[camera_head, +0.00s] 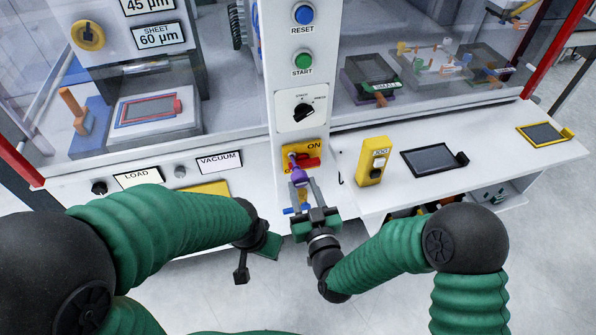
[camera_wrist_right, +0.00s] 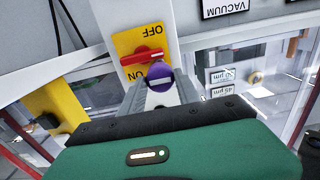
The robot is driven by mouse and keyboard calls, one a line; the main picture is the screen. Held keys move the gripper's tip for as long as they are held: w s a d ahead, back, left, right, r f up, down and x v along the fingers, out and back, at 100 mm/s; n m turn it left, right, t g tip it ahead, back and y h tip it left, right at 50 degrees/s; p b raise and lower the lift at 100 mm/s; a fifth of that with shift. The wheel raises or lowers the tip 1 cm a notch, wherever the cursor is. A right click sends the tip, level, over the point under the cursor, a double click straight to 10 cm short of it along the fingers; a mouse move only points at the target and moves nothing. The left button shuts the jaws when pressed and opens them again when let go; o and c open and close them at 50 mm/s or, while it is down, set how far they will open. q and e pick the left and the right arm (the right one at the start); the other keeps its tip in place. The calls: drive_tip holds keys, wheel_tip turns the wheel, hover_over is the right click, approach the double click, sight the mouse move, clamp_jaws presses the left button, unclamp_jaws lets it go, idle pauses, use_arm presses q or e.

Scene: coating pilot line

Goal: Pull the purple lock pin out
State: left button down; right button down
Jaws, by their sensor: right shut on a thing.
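The purple lock pin (camera_head: 299,175) is at the lower part of the yellow ON/OFF switch plate (camera_head: 291,150) on the white column. My right gripper (camera_head: 302,184) reaches up to it from below and is shut on its purple head. In the right wrist view the round purple head (camera_wrist_right: 160,74) sits between the two grey fingertips, just beside the red switch handle (camera_wrist_right: 142,56). The pin's shaft is hidden, so I cannot tell how deep it sits. My left gripper (camera_head: 256,246) hangs low at left, away from the pin; its jaws do not show clearly.
Above the plate are a black selector knob (camera_head: 303,112), a green START button (camera_head: 303,61) and a blue RESET button (camera_head: 303,14). A yellow boxed device (camera_head: 374,161) and a dark tray (camera_head: 433,159) occupy the right ledge. Clear floor lies in front.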

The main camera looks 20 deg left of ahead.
drive_tip(key=shift+v, duration=2.55)
drive_tip(key=shift+d, duration=0.15)
